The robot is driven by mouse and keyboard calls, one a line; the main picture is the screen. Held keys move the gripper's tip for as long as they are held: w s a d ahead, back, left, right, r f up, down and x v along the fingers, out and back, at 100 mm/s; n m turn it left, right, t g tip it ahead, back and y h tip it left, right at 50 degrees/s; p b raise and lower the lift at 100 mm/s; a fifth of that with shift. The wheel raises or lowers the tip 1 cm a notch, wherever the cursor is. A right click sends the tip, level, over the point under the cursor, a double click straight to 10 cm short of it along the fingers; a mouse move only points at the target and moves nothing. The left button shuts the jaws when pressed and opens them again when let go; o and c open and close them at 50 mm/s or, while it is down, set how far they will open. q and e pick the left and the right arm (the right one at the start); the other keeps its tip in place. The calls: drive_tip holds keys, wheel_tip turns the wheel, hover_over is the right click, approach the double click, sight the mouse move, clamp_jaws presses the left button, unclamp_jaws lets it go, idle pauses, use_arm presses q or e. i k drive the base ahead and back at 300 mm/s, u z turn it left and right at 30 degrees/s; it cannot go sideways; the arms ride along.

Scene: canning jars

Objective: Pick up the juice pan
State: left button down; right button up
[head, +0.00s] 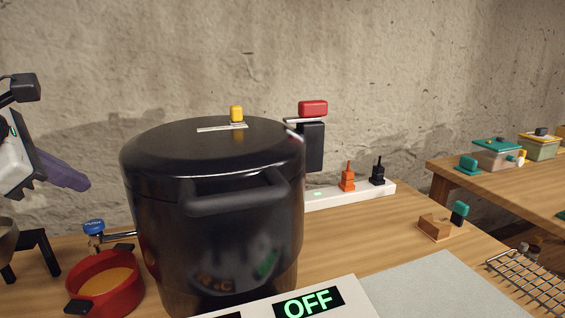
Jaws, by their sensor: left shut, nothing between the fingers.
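The juice pan (122,300) is a small red pot with black handles and orange juice in it. It stands at the lower left of the head view, close beside the big black canner. My left gripper (77,182), with purple fingers, is at the left edge, above the pan and apart from it. It is shut and empty. My right gripper is not in view.
The black lidded canner (225,235) fills the middle. A panel reading OFF (309,302) is in front of it. A blue PUSH knob (94,227) is behind the pan, and a dark stand (40,243) is left of it. A power strip (330,197) lies behind.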

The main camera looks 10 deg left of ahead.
sight(109, 284)
drive_tip(key=k, duration=1.5)
